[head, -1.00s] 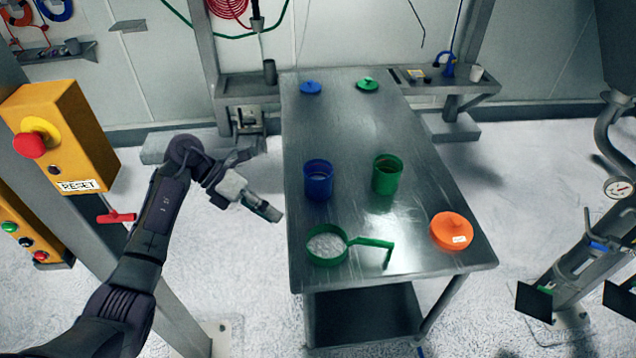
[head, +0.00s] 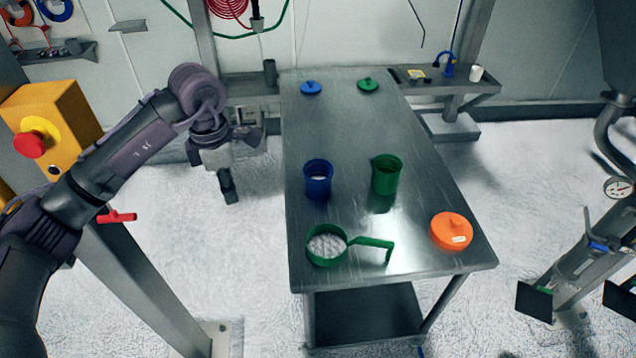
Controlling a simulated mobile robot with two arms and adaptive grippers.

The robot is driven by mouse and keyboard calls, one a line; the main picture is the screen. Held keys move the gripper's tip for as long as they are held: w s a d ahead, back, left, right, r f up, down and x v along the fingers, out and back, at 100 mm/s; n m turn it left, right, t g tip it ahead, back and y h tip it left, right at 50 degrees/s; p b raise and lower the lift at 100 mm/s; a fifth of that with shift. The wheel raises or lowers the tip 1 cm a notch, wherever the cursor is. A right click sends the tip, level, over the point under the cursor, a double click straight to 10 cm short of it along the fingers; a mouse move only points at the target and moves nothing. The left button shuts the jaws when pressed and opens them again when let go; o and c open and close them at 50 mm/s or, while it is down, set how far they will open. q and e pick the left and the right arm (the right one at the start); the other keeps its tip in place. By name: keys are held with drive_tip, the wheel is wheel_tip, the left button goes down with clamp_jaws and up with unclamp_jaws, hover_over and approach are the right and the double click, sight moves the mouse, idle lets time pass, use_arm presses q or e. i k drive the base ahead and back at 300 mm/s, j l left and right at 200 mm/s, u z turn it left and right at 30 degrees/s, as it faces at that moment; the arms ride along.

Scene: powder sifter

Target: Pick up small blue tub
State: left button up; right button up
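The small blue tub (head: 318,182) stands upright and without a lid on the metal table, near its left edge. Something pale shows inside it. My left gripper (head: 229,190) hangs pointing down to the left of the table, apart from the tub, with a clear gap between them. Nothing shows in its grasp. Its fingers are seen edge-on, so I cannot tell whether they are open.
A green tub (head: 387,175) stands right of the blue one. A green sieve (head: 326,261) with white powder and an orange lidded container (head: 451,231) are at the front. Blue (head: 311,87) and green (head: 368,84) lids lie at the back. The table's middle (head: 345,125) is clear.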

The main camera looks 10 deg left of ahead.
sight(317, 173)
drive_tip(key=i+l, duration=0.8)
drive_tip(key=i, duration=0.05)
